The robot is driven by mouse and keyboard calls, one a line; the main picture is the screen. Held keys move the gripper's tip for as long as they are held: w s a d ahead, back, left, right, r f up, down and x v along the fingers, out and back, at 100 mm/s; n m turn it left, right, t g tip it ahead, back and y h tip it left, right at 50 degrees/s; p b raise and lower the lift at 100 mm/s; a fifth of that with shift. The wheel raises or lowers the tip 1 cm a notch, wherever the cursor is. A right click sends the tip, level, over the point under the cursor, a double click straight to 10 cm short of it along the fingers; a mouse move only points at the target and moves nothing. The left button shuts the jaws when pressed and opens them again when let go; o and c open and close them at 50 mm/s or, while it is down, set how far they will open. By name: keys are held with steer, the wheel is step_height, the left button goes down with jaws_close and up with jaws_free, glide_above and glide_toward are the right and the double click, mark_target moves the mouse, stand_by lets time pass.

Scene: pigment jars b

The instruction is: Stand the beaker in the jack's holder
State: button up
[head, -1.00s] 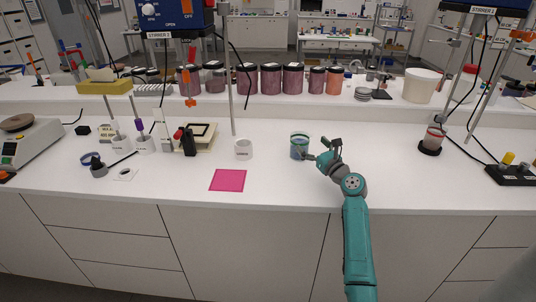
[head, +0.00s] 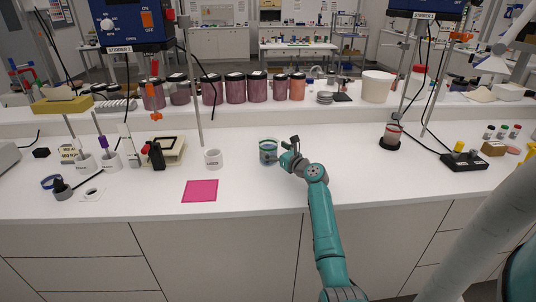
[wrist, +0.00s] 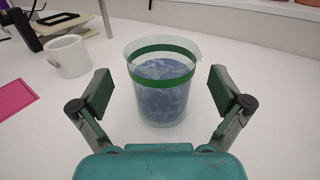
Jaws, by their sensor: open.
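The beaker (head: 268,154) is clear glass with blue contents and a green band near its rim. It stands upright on the white bench. In the wrist view the beaker (wrist: 163,100) is straight ahead. My gripper (wrist: 162,90) is open, with one finger at each side of the beaker and a visible gap to the glass on both sides. In the head view my gripper (head: 287,156) is at the beaker's right. A low cream block (head: 165,151) with a dark square frame on top stands farther left; I cannot tell whether this is the jack's holder.
A white mug (head: 213,159) stands left of the beaker, with a pink sheet (head: 200,190) in front of it. A stirrer stand (head: 198,90) rises behind. A reddish cup (head: 391,134) on a black base is to the right. The bench between it and my arm is clear.

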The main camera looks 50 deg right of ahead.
mark_target(263, 141)
steer(key=shift+x, duration=1.65)
steer(key=shift+d, duration=0.1)
steer(key=c, duration=1.6)
steer(key=shift+r, duration=0.15)
